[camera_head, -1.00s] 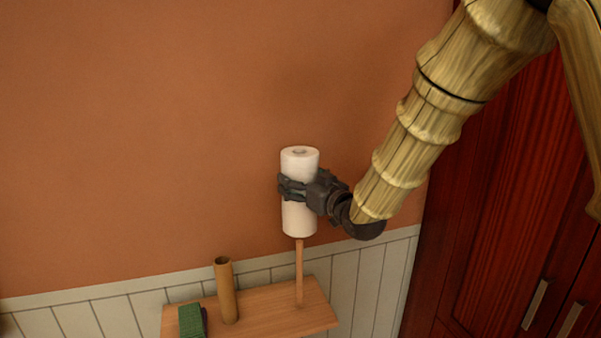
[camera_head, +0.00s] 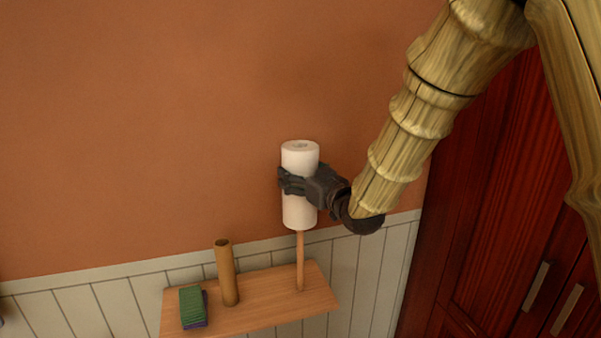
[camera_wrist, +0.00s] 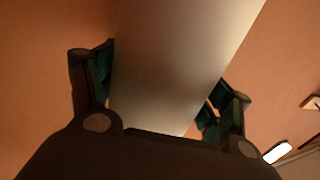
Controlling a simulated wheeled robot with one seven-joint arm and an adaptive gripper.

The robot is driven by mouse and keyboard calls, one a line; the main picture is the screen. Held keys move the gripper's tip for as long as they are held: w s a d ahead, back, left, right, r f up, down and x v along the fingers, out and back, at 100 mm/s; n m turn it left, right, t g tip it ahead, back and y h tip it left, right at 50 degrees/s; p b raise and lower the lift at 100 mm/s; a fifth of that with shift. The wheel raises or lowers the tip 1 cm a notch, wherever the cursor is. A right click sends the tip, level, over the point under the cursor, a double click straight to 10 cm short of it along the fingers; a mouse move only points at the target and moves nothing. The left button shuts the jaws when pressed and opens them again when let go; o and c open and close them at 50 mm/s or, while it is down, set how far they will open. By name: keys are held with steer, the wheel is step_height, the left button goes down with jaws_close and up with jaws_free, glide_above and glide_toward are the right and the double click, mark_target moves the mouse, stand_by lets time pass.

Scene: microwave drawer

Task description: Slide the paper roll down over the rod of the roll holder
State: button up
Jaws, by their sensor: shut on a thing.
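The white paper roll (camera_head: 300,212) is upright in the head view, held well above the wooden shelf. My gripper (camera_head: 291,181) is shut on the roll at about its middle, coming from the right. In the wrist view the roll (camera_wrist: 185,60) stands between the two fingers of my gripper (camera_wrist: 165,95). The thin wooden rod of the roll holder (camera_head: 300,262) rises from the shelf right below the roll. Its top meets the roll's lower end in the picture. I cannot tell whether the tip is inside the roll.
A dark red cabinet (camera_head: 490,220) stands at the right. The orange wall (camera_head: 130,140) behind is bare.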

mark_target(302, 252)
steer(key=shift+f+b, duration=7.9)
steer(key=shift+f, duration=3.8)
steer(key=o, duration=1.1)
steer(key=shift+s, duration=0.1)
